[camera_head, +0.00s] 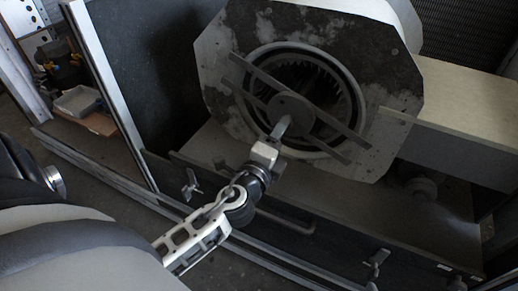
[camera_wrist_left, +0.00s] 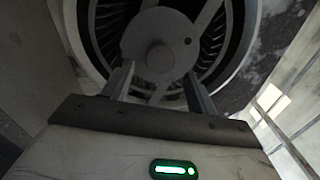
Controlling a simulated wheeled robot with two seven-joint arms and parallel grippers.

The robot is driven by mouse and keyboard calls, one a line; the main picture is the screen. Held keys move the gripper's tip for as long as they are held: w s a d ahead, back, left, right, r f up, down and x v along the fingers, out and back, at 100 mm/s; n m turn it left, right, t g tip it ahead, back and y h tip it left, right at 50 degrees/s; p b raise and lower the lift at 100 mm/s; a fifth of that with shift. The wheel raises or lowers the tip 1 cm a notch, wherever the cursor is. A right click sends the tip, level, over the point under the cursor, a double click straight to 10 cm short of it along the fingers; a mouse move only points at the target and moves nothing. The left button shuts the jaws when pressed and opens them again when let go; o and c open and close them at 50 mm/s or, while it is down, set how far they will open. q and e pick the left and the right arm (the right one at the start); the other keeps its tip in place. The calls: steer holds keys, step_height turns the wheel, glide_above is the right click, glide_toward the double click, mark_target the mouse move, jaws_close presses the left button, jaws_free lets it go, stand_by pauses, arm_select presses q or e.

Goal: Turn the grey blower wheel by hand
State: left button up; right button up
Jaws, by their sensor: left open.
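The grey blower wheel (camera_head: 345,98) sits inside the round opening of the blower housing (camera_head: 235,58), its vanes showing as a toothed ring. A round hub disc (camera_head: 291,113) with flat bars across the opening is in front of it. In the left wrist view the wheel's vanes (camera_wrist_left: 108,22) show around the hub (camera_wrist_left: 160,58). My left gripper (camera_head: 280,130) is in front of the hub, pointing at it. In the left wrist view its two fingers (camera_wrist_left: 158,85) are apart, with nothing seen between them. Whether the fingertips touch the hub or a bar is unclear. My right gripper is not in view.
A beige ledge (camera_head: 468,100) runs right of the housing. A metal frame rail (camera_head: 110,90) stands at the left. Handles and latches (camera_head: 191,185) line the lower front edge. A shelf with a grey tray (camera_head: 78,101) is at the far left.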

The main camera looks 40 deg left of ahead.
arm_select(q)
steer(key=s+d+b, duration=0.2)
steer(key=s+b, duration=0.1)
steer(key=s, duration=0.9)
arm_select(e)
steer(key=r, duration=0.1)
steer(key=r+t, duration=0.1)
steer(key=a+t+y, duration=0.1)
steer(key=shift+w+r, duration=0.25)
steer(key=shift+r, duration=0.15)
arm_select(q)
steer(key=shift+r, duration=0.1)
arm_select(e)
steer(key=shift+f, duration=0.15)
